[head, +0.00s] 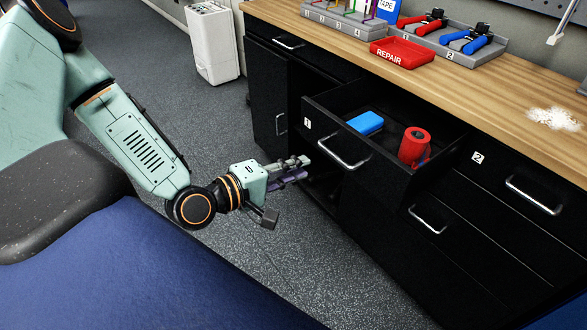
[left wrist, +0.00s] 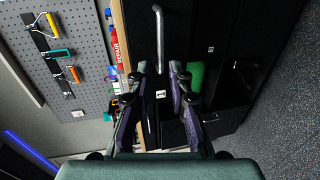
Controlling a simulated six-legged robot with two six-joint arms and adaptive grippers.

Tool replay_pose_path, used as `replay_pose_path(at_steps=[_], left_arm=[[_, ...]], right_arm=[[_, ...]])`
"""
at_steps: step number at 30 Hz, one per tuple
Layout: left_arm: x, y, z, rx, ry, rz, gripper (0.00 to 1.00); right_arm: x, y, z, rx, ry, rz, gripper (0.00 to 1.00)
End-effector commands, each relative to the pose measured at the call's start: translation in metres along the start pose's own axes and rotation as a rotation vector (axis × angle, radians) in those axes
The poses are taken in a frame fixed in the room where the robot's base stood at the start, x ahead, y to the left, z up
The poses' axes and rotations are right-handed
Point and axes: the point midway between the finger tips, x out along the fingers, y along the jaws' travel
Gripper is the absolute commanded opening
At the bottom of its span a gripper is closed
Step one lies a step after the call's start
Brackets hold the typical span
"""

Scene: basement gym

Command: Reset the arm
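My left arm (head: 140,150) comes in from the left in the head view, bent at the elbow. Its gripper (head: 303,167) is in front of the black cabinet, just left of the open drawer (head: 385,175) marked 1, and holds nothing. In the left wrist view the two fingers of the left gripper (left wrist: 159,68) stand apart with a clear gap between them. A metal handle (left wrist: 158,35) shows beyond the fingertips; I cannot tell whether the gripper is close to it. My right gripper is not in view.
The open drawer holds a blue box (head: 366,123) and a red roll-like object (head: 414,146). A wooden worktop (head: 470,85) carries a red REPAIR tray (head: 402,52) and tool holders. A white unit (head: 212,45) stands behind. Grey floor (head: 265,225) is clear below the arm.

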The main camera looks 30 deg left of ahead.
Motion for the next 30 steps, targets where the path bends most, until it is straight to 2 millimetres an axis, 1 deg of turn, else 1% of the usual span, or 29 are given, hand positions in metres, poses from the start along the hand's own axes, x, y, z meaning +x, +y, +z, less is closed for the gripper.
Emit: replay_pose_path(at_steps=[7, 22, 25, 28, 30], left_arm=[[-0.004, 0.001, 0.001, 0.0, -0.002, 0.003, 0.2], [-0.005, 0.001, 0.001, 0.0, -0.002, 0.003, 0.2], [-0.005, 0.0, 0.001, 0.025, -0.003, 0.001, 0.2], [-0.005, -0.006, 0.001, 0.09, -0.001, -0.027, 0.2], [-0.006, -0.016, -0.002, 0.139, 0.01, -0.075, 0.2]], right_arm=[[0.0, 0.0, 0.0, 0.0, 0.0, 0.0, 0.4], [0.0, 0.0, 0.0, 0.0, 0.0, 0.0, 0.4], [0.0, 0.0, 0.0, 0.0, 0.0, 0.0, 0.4], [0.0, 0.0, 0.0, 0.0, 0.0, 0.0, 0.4], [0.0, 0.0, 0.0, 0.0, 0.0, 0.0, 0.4]])
